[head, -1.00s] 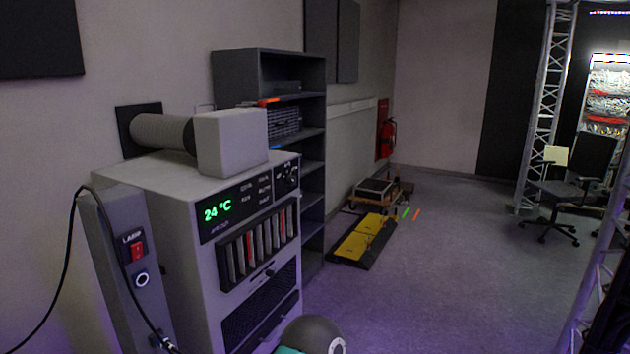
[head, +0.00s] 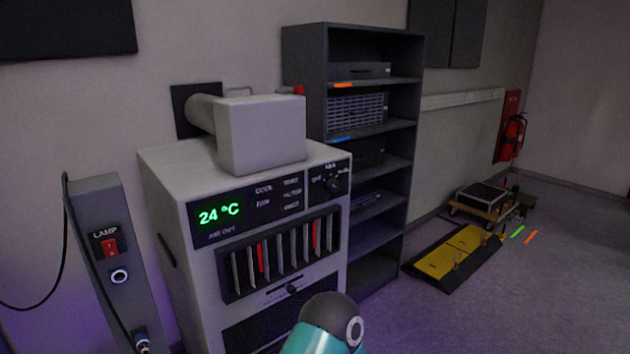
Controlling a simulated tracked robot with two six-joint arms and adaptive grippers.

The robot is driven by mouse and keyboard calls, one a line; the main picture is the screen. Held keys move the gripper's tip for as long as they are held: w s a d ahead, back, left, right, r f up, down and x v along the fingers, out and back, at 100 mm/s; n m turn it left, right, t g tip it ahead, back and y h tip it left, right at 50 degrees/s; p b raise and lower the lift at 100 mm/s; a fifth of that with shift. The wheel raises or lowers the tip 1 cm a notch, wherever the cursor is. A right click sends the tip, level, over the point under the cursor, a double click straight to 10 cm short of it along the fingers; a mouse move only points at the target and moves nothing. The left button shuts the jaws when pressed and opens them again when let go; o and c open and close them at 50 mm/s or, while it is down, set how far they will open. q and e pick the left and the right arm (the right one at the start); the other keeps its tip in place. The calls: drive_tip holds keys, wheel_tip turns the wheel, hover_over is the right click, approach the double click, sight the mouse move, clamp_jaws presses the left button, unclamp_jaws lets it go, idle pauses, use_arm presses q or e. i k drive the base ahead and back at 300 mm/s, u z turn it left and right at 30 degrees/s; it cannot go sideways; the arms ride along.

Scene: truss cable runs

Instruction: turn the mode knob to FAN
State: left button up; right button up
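The mode knob (head: 334,184) is a small dark round knob at the upper right of the black front panel (head: 262,203) on a grey air unit (head: 168,240). Small white labels surround it, too blurred to read, and I cannot tell which label it points to. Part of my arm, a dark rounded joint with a teal section, shows at the bottom centre, below the unit's vents. Neither gripper is in view.
A grey post (head: 118,262) with a red LAMP switch (head: 110,247) and black cable stands left of the unit. A dark shelf (head: 375,265) stands close behind on the right. A yellow-black ramp (head: 458,255) and a wheeled dolly (head: 484,203) lie farther right. The floor at lower right is clear.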

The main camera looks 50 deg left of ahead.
sight(333, 186)
drive_tip(key=u, duration=0.45)
drive_tip(key=i, duration=1.05)
drive_tip(key=u, duration=1.1)
drive_tip(key=i, duration=0.3)
drive_tip(key=u, duration=0.1)
drive_tip(key=k, duration=0.8)
drive_tip(key=u, duration=0.2)
drive_tip(key=i, duration=0.8)
drive_tip(key=z, duration=0.1)
